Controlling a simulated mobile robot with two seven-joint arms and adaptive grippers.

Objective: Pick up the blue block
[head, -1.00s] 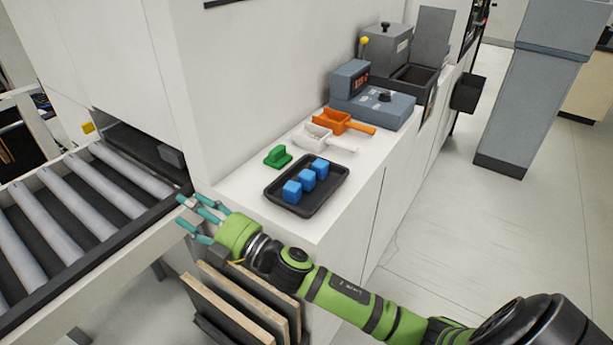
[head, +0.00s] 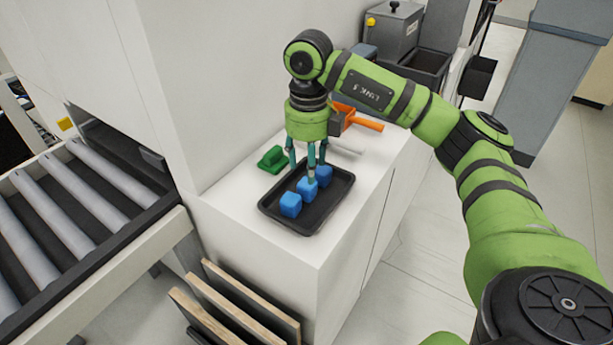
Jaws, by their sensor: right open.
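Three blue blocks lie in a row in a black tray (head: 334,208) on the white counter: a front block (head: 290,204), a middle block (head: 307,189) and a back block (head: 325,174). My right gripper (head: 309,174) points down over the tray from above. Its teal fingers are open, with tips close to the middle and back blocks. I cannot tell whether the fingers touch a block. The back block is partly hidden by a finger. My left gripper is not in view.
A green object (head: 271,158) lies left of the tray. A roller conveyor (head: 95,200) is at the left, and boards (head: 235,310) lean against the counter's front.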

